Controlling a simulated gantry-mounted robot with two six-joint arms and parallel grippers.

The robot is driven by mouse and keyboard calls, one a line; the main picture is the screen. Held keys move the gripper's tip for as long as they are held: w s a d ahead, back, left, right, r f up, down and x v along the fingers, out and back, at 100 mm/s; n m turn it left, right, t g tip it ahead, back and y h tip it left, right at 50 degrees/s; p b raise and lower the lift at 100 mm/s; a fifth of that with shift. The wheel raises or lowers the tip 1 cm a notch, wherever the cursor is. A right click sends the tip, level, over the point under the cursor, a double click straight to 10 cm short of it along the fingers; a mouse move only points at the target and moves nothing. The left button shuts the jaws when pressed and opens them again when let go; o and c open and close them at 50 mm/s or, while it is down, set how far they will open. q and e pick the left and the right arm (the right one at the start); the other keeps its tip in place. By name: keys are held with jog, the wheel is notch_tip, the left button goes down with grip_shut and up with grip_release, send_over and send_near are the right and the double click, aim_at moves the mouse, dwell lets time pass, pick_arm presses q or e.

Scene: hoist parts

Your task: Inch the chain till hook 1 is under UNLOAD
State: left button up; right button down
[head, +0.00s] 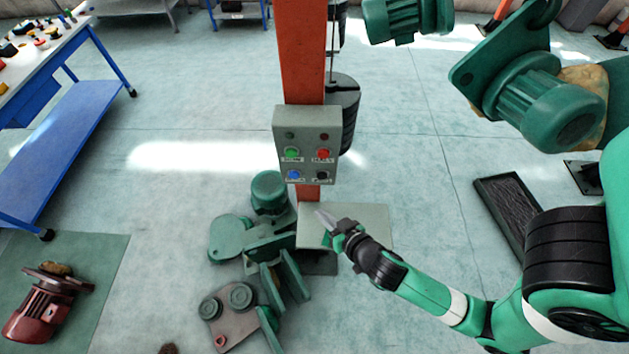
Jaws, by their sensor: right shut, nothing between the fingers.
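A grey control box (307,112) is mounted on an orange post (302,50). It carries a green button (292,153), a red button (323,154), a blue button (293,174) and a black button (322,175). Two dark round lamps sit above them. The labels are too small to read surely. My right gripper (322,219) is shut and empty, just below the box, in front of a pale grey plate (368,222). It appears apart from the buttons. My left gripper is out of view. No hook 1 or UNLOAD sign can be made out.
Green machine parts (270,190) stand on the floor left of the post. Black stacked weights (349,130) are behind it. Green motors (540,100) are at upper right. A blue-framed table (65,60) and a red motor (42,308) are at left. A dark tray (477,185) lies at right.

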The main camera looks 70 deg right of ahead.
aim_at(322, 176)
jog(key=shift+s+f, duration=0.15)
jog(key=shift+d, duration=0.1)
jog(key=w+d+p, duration=0.2)
jog(key=w+d, duration=0.1)
jog(key=d, duration=0.5)
dwell(0.4)
jog(key=shift+w+d, duration=0.1)
dwell(1.7)
jog(key=shift+w+d+p, duration=0.1)
jog(key=shift+d+p, duration=0.2)
jog(key=shift+d, duration=0.05)
